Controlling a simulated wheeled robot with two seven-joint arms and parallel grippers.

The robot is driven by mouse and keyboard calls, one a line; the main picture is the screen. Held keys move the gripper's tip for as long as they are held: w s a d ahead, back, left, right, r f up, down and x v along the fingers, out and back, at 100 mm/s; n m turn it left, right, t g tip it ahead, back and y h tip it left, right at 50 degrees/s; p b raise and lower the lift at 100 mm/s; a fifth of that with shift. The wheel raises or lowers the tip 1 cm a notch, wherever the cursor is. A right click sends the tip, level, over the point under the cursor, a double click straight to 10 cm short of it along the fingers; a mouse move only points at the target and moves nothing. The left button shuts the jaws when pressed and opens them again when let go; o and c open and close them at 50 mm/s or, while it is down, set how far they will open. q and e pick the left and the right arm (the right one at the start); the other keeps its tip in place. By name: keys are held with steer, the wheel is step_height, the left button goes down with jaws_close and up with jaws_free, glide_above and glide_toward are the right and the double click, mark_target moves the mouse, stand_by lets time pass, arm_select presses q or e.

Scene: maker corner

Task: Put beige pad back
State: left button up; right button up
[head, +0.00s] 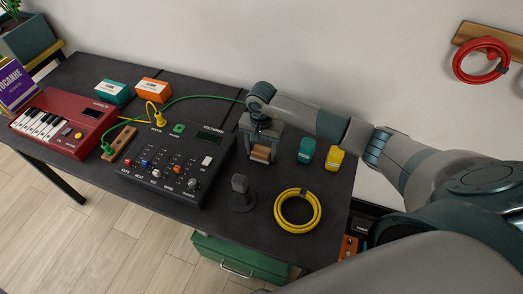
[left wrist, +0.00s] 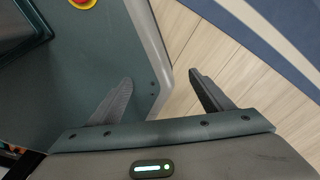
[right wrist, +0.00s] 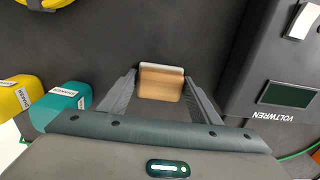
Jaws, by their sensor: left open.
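The beige pad (right wrist: 160,84) is a small tan block with a paler edge, between the two fingers of my right gripper (right wrist: 160,78) in the right wrist view. The fingertips sit against its two sides. In the head view the pad (head: 260,154) shows below my right gripper (head: 260,143), just right of the black mixer; whether it touches the table there is hard to tell. My left gripper (left wrist: 161,76) is open and empty, over wooden floor and part of my own body, away from the table.
The black mixer (head: 150,188) stands left of the pad. Teal (head: 306,150) and yellow (head: 334,159) shakers stand to its right. A grey stand (head: 241,195) and coiled yellow cable (head: 298,230) are nearer the front. A green cable (head: 205,97) runs behind. A red keyboard (head: 65,122) stands far left.

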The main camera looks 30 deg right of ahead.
mark_target(261, 150)
steer(key=shift+o, duration=1.1)
arm_select(q)
steer(key=shift+r, duration=0.1)
arm_select(e)
steer(key=shift+r, duration=0.35)
step_height(261, 150, up, 5)
steer(key=shift+w+f+b, duration=0.1)
steer(key=shift+b, duration=0.8)
arm_select(q)
steer(key=w+d+f+t+b, duration=0.1)
steer(key=w+d+t+b, duration=0.1)
steer(key=w, duration=0.6)
steer(key=shift+w+d+t+h, duration=0.3)
steer(key=shift+w+d+h, duration=0.1)
steer(key=shift+d, duration=0.25)
arm_select(e)
step_height(261, 150, up, 7)
steer(key=shift+f, duration=0.1)
